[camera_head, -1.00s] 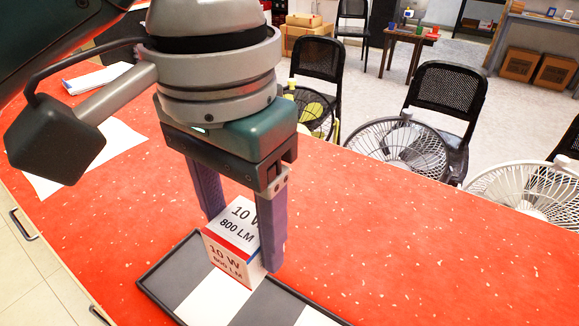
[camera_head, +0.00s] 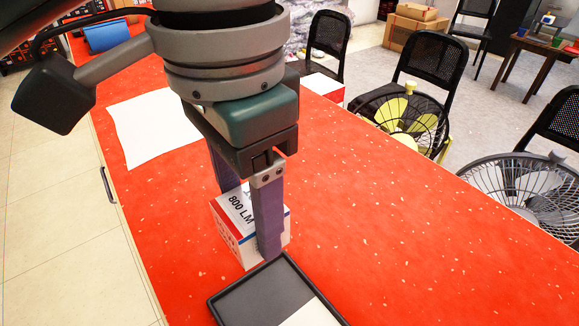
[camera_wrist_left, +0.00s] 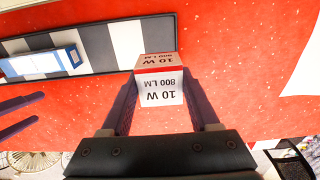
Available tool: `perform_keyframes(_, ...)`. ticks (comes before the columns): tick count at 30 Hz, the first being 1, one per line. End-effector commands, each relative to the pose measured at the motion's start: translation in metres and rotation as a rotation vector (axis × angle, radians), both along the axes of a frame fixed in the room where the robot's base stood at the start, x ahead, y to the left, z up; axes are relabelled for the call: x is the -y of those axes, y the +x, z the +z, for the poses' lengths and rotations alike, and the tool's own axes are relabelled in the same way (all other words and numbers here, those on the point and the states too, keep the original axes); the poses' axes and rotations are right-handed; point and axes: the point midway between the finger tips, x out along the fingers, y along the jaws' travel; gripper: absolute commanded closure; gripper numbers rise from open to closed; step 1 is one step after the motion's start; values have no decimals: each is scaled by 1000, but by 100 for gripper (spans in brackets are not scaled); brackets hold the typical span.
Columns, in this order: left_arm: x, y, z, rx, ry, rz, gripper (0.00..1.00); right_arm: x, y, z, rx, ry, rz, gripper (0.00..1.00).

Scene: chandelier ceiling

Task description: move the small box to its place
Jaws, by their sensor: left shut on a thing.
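The small box (camera_head: 236,216), white with red and blue edges and 10 W 800 LM print, is between the fingers of my left gripper (camera_head: 248,224). In the left wrist view the box (camera_wrist_left: 160,92) sits squarely between both fingers. It is close to the end of a dark-rimmed striped tray (camera_head: 238,297); I cannot tell whether it touches the counter. The tray (camera_wrist_left: 105,50) shows longer in the wrist view, with a blue and white box (camera_wrist_left: 45,62) on it. Two purple fingers at the wrist view's left edge look like my right gripper (camera_wrist_left: 18,115), apart with nothing visible between them.
The red speckled counter (camera_head: 380,220) is clear to the right of the box. A white sheet (camera_head: 150,125) lies on it behind left. A white and red box (camera_head: 322,86) stands near the far edge. Wire fans (camera_head: 520,190) and black chairs (camera_head: 430,75) stand beyond the counter.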

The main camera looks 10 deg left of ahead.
Motion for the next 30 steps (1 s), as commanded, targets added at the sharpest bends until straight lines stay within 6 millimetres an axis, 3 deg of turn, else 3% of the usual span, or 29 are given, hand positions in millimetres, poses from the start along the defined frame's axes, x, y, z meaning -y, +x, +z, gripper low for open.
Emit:
perform_keyframes(1, -1, -1, -20, -5, 3, 2, 93, 0, -2, -7, -5, 0, 0, 8)
perform_keyframes(3, -1, -1, -41, -5, 5, 2, 93, 0, -3, -12, -8, 0, 0, 8)
perform_keyframes(9, -1, -1, -90, -1, 2, 2, 93, 0, -3, -22, -9, -1, 0, 8)
perform_keyframes(16, 0, 0, -112, 0, 1, 1, 93, 0, -3, -27, -9, -2, 1, 8)
perform_keyframes(22, -1, 0, -144, 0, 1, 1, 93, 1, -3, -37, -8, -6, 4, 8)
perform_keyframes(30, 0, 0, -149, 2, 1, 0, 93, 2, -2, -37, -6, -7, 5, 8)
